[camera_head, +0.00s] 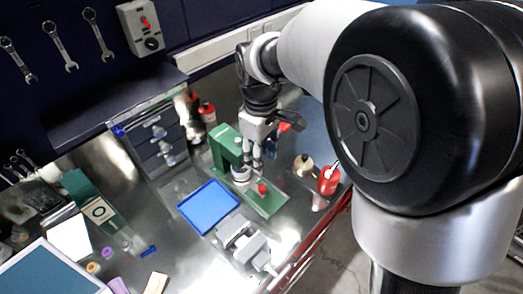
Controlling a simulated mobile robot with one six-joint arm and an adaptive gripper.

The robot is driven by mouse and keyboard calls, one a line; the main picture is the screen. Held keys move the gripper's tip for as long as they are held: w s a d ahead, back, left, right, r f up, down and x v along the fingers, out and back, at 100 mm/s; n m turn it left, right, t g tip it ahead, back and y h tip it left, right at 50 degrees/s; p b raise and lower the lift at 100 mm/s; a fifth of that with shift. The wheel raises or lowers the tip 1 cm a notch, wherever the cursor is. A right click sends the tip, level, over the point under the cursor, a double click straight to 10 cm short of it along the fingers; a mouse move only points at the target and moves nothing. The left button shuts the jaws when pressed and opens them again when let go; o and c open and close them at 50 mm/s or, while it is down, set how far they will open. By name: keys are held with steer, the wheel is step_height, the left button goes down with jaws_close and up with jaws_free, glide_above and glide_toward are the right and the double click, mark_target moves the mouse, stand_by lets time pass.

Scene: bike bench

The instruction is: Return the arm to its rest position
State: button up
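My arm reaches in from the right over the metal bench (165,200). My gripper (250,165) points down beside the green press-like machine (228,150), above its green base (268,205). The fingers are small in the picture, and I cannot tell whether they are open or shut or whether they touch the machine. A small red part (262,188) sits on the base just below and to the right of the fingers.
A blue tray (208,206) lies left of the green base. A grey vise (243,245) stands at the front edge. A red oil can (328,180) and a tan object (303,166) stand on the right. A drawer cabinet (155,140) and red-capped bottles (208,113) stand behind.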

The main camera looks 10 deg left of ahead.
steer(key=s+d+r+m+t, duration=0.1)
steer(key=s+d+r+m, duration=0.2)
steer(key=d+r, duration=0.3)
steer(key=s+d+r+m+t, duration=0.2)
steer(key=s+d+m+t, duration=0.1)
steer(key=s+d+m, duration=0.6)
steer(key=s+d, duration=0.4)
steer(key=s, duration=0.4)
steer(key=shift+r+t, duration=0.2)
steer(key=shift+t, duration=0.1)
stand_by(0.6)
